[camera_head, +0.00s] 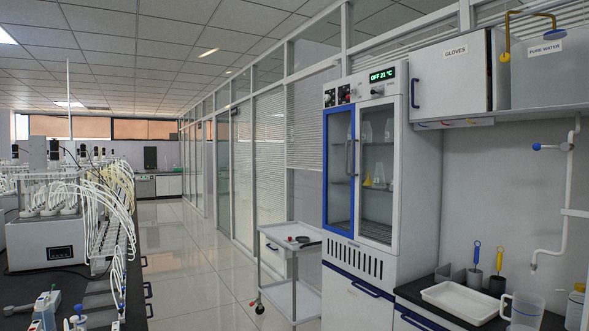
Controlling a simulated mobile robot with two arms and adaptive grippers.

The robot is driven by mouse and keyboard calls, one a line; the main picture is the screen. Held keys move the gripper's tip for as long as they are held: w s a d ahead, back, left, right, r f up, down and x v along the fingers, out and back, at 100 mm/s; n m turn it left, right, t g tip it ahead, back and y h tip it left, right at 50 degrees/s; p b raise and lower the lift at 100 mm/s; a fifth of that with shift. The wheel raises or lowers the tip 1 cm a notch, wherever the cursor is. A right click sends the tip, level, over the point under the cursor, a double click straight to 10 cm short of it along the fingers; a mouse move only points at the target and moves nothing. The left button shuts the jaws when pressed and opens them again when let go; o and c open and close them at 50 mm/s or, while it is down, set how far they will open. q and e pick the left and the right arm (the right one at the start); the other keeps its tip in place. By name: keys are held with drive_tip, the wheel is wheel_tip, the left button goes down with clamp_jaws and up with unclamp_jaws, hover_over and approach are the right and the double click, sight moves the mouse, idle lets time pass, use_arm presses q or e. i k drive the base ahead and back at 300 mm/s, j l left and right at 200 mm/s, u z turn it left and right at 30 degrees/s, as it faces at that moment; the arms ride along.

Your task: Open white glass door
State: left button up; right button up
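A tall white cabinet (417,125) has two glass doors side by side, both looking shut. The white-framed glass door (377,150) is the right one. Flasks and other glassware on shelves show through its glass. The blue-framed glass door (339,175) is the left one. Two slim vertical handles stand close together where the doors meet; the white door's handle (354,158) is at its left edge. Neither of my grippers is in view.
A small white trolley (291,241) stands left of the cabinet. A counter with a white tray (470,300) and a clear jug (525,310) is at the right, below a gloves cabinet (455,80). A bench (130,265) lines the left; the tiled aisle (200,275) between is clear.

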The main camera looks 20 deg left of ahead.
sight(396, 99)
drive_tip(key=u, duration=0.3)
drive_tip(key=i+z, duration=0.1)
drive_tip(key=i, duration=0.95)
drive_tip(key=j, duration=0.1)
